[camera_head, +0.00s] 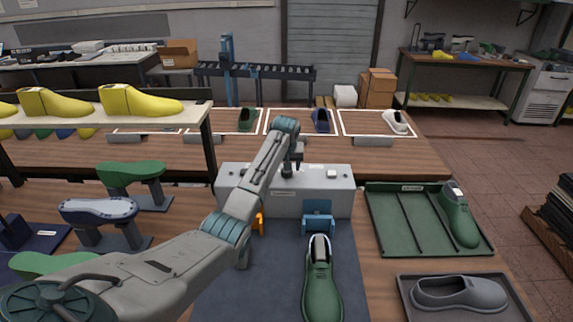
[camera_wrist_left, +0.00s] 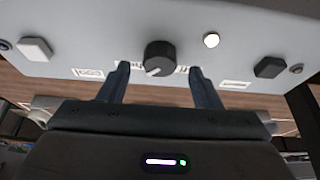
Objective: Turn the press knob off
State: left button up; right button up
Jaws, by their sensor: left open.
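The press is a light grey box (camera_head: 327,195) at the middle of the head view. Its black round knob (camera_wrist_left: 160,56) has a white pointer mark toward the lower left in the left wrist view; in the head view the knob (camera_head: 287,171) shows small on the box top. My left gripper (camera_wrist_left: 159,68) is open, with one finger on each side of the knob. I cannot tell whether the fingers touch it. In the head view my left gripper (camera_head: 295,160) is over the box top, partly hidden by its own arm. My right gripper is not in view.
The box also carries a white button (camera_wrist_left: 35,49), a dark button (camera_wrist_left: 270,67) and a small bright round light (camera_wrist_left: 211,40). A green shoe (camera_head: 320,285) lies in front beside a blue holder (camera_head: 318,218). A green tray (camera_head: 383,222) stands at the right.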

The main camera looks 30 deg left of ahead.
pick_arm(q)
jog(key=shift+x, duration=0.95)
jog(key=shift+w+f, duration=0.1)
jog(key=shift+f, duration=0.05)
jog(key=shift+c, duration=0.5)
jog(key=c, duration=0.9)
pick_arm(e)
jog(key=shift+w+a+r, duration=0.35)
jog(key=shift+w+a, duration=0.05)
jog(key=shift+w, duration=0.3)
